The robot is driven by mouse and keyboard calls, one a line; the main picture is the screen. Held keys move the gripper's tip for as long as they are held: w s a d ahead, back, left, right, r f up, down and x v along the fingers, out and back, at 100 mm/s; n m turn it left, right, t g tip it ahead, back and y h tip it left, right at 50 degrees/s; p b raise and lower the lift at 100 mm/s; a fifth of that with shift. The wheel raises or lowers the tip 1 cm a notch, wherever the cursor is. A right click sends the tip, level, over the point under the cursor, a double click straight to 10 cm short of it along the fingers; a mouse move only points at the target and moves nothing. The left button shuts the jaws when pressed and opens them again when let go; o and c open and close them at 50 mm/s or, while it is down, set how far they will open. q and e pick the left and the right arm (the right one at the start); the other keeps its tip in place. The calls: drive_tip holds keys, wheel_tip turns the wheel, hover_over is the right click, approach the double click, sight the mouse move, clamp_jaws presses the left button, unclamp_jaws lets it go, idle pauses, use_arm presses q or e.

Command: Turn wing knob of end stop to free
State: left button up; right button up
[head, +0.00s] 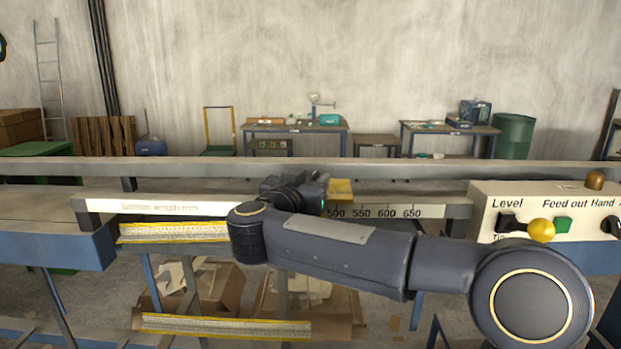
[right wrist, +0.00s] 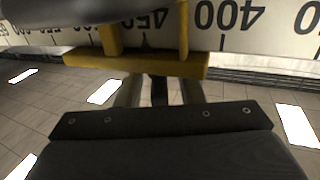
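The yellow end stop (head: 341,189) sits on the white length scale (head: 385,211) in the head view, left of the 500 mark. In the right wrist view, its yellow bracket (right wrist: 138,63) crosses the upside-down scale (right wrist: 205,15) near 450. My right gripper (head: 312,196) is at the left side of the end stop in the head view, partly covering it. In the right wrist view, my dark gripper body lies below the bracket, and I cannot tell whether its fingers are open or shut. I cannot clearly make out the wing knob. My left gripper is out of view.
A control box (head: 545,205) with a yellow ball knob (head: 541,230) stands at the right. A long grey rail (head: 400,169) runs behind the scale. Yellow-edged strips (head: 172,232) and cardboard boxes (head: 215,287) lie below. Work tables stand along the back wall.

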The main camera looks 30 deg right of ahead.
clamp_jaws()
drive_tip(key=shift+s+d+r+n+t+y+p, duration=0.1)
drive_tip(key=shift+r+n+t+y+p, duration=0.05)
drive_tip(key=shift+n+t+y+p, duration=0.4)
drive_tip(key=shift+r+n+t+y+p, duration=0.15)
drive_tip(key=shift+n+t+y+p, duration=0.2)
drive_tip(key=shift+n+t+y, duration=0.25)
drive_tip(key=shift+f+n+t+y+p, duration=0.15)
drive_tip(key=shift+n+t+y+p, duration=0.3)
drive_tip(key=shift+n+t+y, duration=0.6)
drive_tip(key=shift+f+y, duration=0.15)
drive_tip(key=shift+y, duration=0.25)
unclamp_jaws()
